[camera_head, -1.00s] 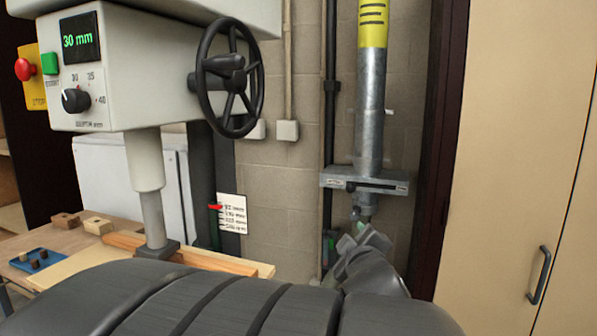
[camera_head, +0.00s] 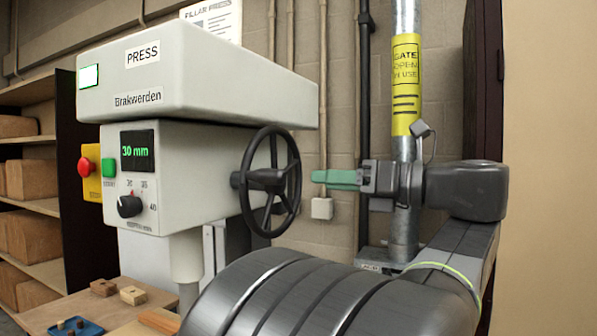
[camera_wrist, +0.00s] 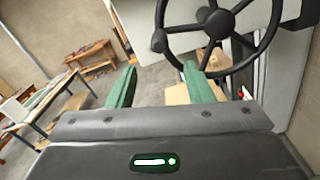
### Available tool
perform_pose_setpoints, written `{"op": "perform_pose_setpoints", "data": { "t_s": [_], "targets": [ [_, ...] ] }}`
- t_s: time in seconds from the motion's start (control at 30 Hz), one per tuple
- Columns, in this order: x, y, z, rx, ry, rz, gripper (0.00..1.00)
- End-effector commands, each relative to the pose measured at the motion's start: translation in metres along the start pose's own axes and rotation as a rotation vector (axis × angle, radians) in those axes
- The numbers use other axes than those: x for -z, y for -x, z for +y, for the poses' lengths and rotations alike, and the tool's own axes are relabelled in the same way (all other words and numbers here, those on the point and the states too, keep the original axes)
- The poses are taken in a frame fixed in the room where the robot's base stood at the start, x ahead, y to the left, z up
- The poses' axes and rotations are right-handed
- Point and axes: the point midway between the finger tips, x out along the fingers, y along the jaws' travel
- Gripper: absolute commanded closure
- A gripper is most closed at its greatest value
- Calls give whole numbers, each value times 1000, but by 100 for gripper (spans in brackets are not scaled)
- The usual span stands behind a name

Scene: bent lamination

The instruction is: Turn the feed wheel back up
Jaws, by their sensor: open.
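The feed wheel (camera_head: 271,182) is a black spoked handwheel with a handle at its hub, on the right side of the grey press head (camera_head: 185,165). The press display (camera_head: 137,151) reads 30 mm. My gripper (camera_head: 316,177), with green fingers, is just right of the wheel and points left at it. No contact shows in the head view. In the wrist view the feed wheel (camera_wrist: 214,30) fills the top right. My gripper (camera_wrist: 156,75) is open and empty there, its right finger close below the wheel's rim.
A vertical metal duct (camera_head: 406,100) with a yellow label stands behind my arm. A workbench (camera_head: 130,312) with wooden blocks and a blue tray (camera_head: 75,328) is below the press. A red stop button (camera_head: 84,167) sits at the press's left. Shelves (camera_head: 30,205) stand far left.

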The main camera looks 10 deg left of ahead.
Motion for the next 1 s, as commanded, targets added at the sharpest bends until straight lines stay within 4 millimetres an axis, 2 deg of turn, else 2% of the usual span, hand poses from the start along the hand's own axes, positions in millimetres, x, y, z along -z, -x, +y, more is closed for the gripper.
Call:
{"op": "perform_pose_setpoints", "data": {
  "t_s": [0.17, 0.8, 1.0],
  "targets": [
    [-1, -16, 1, -5, 0, 2, 53],
    [-1, -108, 2, -6, -3, 1, 53],
    [-1, -128, 1, -4, -2, 0, 53]
  ]
}}
